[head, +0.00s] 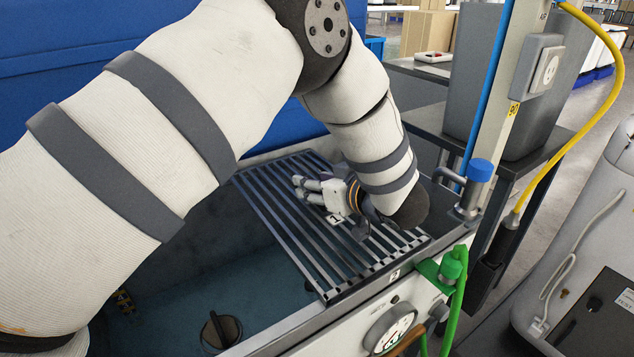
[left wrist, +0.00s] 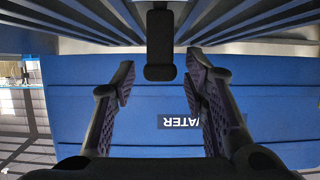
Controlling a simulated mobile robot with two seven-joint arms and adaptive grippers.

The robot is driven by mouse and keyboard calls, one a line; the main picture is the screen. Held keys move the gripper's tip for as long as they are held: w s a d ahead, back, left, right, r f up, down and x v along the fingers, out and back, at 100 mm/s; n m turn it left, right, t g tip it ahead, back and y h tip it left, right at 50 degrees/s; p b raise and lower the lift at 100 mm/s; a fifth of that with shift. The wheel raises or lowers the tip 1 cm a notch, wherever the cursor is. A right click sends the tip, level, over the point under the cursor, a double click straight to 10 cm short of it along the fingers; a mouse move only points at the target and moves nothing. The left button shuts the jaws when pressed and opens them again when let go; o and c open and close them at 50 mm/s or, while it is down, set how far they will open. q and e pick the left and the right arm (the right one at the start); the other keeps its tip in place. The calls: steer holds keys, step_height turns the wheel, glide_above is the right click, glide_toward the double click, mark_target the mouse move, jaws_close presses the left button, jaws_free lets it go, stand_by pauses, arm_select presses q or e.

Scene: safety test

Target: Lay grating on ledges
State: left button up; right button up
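The grating (head: 275,215), a dark slatted panel, spans the right part of an open tank (head: 275,345) in the head view. It lies roughly level with the rim; the head view does not show clearly whether all its edges bear on the ledges. Its bars also show along the top of the left wrist view (left wrist: 255,20). My left gripper (head: 318,192) is just above the grating, its fingers pointing left and partly hidden by its wrist. In the left wrist view its fingers (left wrist: 160,82) stand apart with nothing between them. My right gripper is out of view.
The open left part of the tank shows a blue-green bottom and a dark round fitting (head: 221,330). A blue wall (head: 80,60) stands behind.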

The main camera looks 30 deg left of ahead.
arm_select(q)
steer(key=shift+f, duration=0.15)
steer(key=v, duration=1.2)
steer(key=shift+w, duration=0.1)
